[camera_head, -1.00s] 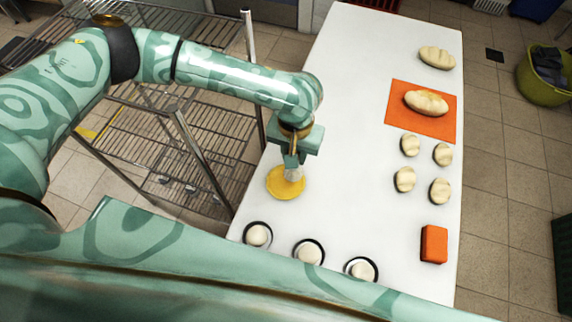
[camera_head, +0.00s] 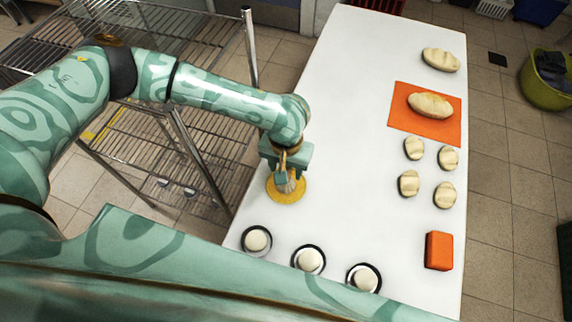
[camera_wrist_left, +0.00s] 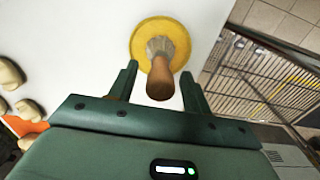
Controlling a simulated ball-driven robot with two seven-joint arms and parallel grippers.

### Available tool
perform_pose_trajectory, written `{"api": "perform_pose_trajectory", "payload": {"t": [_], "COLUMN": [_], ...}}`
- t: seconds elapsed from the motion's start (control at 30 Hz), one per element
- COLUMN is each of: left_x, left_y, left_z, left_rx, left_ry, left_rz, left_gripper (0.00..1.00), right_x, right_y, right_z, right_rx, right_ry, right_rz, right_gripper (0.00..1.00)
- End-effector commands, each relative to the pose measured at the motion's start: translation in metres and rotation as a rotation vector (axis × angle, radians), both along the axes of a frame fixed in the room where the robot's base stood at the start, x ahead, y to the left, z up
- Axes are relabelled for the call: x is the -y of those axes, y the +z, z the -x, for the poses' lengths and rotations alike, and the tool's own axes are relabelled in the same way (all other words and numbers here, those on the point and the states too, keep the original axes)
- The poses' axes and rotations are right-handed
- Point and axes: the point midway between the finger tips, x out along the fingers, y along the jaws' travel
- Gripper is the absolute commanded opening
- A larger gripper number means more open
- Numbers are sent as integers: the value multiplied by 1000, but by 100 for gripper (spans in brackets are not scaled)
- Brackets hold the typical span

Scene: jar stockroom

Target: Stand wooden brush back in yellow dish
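The wooden brush (camera_wrist_left: 161,78) stands roughly upright in the yellow dish (camera_wrist_left: 141,36), with its pale bristles down and its brown handle toward the wrist camera. In the head view the brush (camera_head: 292,184) is partly hidden by my gripper above the dish (camera_head: 284,197). My left gripper (camera_wrist_left: 160,84) is open, with one finger on each side of the handle and a visible gap on both sides. It also shows over the dish in the head view (camera_head: 287,177). My right gripper is in neither view.
Three small dark-rimmed saucers (camera_head: 322,259) holding pale balls line the near table edge. An orange block (camera_head: 439,251), several small loaves (camera_head: 409,183) and an orange mat (camera_head: 449,128) with a loaf lie to the right. A wire rack (camera_head: 215,165) stands left. The white table's middle (camera_head: 345,140) is clear.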

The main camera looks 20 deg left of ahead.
Motion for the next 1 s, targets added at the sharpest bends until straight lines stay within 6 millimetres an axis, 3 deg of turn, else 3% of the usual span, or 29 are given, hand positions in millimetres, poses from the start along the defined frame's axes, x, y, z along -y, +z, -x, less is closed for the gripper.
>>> {"api": "perform_pose_trajectory", "payload": {"t": [0.27,0.7,1.0], "left_x": [0,0,0], "left_y": [9,105,123], "left_z": [-1,-1,0], "left_rx": [3,5,0], "left_ry": [-1,-1,-1], "left_rz": [0,0,0], "left_gripper": [49,49,49], "right_x": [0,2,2], "right_y": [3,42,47], "right_z": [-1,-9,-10], "right_rx": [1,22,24], "right_ry": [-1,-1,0], "right_rz": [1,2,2], "right_gripper": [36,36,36]}}
